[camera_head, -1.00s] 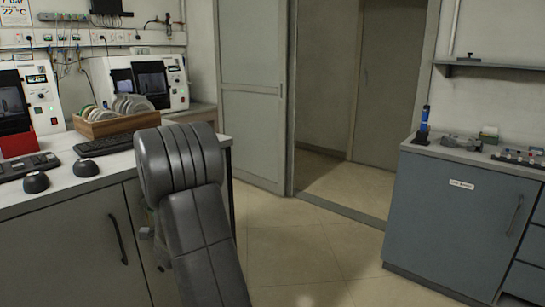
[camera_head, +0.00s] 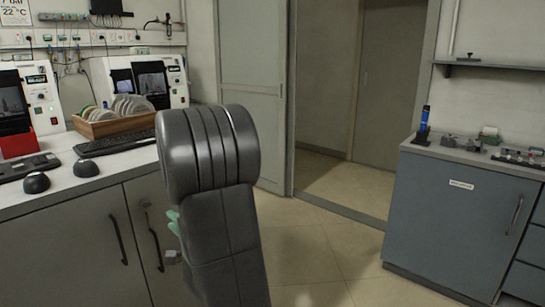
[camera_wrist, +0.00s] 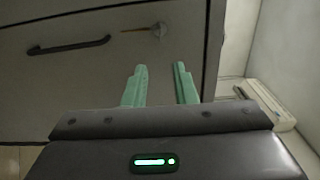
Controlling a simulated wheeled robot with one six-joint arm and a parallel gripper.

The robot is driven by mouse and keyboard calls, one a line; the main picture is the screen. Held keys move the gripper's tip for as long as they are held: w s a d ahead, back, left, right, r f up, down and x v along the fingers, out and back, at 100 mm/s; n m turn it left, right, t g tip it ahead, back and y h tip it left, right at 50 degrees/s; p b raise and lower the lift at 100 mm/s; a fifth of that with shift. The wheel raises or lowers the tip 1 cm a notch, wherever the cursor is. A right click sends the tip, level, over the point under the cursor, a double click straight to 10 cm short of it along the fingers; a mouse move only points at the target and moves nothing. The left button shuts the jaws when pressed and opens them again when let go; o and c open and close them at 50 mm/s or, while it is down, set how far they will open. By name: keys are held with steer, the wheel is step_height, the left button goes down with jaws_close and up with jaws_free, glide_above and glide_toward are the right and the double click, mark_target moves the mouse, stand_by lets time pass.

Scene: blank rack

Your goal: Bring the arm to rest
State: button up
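My gripper (camera_wrist: 160,72) shows in the wrist view with its two green fingers apart and nothing between them. In the head view my grey arm stands in front of the left counter. A bit of green finger shows at the left edge of the arm, and the rest of the gripper is hidden behind it.
The left counter (camera_head: 75,200) carries a wooden rack of discs (camera_head: 118,123), a keyboard (camera_head: 115,143), black round knobs and white machines (camera_head: 150,80). A blue-grey cabinet (camera_head: 455,220) stands at right. Tiled floor (camera_head: 315,235) between them is clear, leading to an open doorway.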

mark_target(148, 202)
steer(key=x, duration=1.2)
steer(key=shift+w+a, duration=0.2)
steer(key=shift+w, duration=0.05)
steer(key=shift+s+d+r+n+b, duration=0.15)
steer(key=shift+n+b, duration=0.25)
steer(key=shift+n, duration=0.6)
steer(key=n+b, duration=0.1)
steer(key=n, duration=0.3)
steer(key=shift+r, duration=0.15)
steer(key=n, duration=0.3)
steer(key=shift+a+r+b, duration=0.1)
steer(key=shift+a+b, duration=0.1)
steer(key=shift+b, duration=0.1)
steer(key=n, duration=0.5)
steer(key=shift+s+a+r+b, duration=0.15)
steer(key=shift+s+r+b, duration=0.1)
steer(key=shift+b, duration=0.1)
steer(key=shift+s+a+n, duration=0.1)
steer(key=shift+n, duration=1.9)
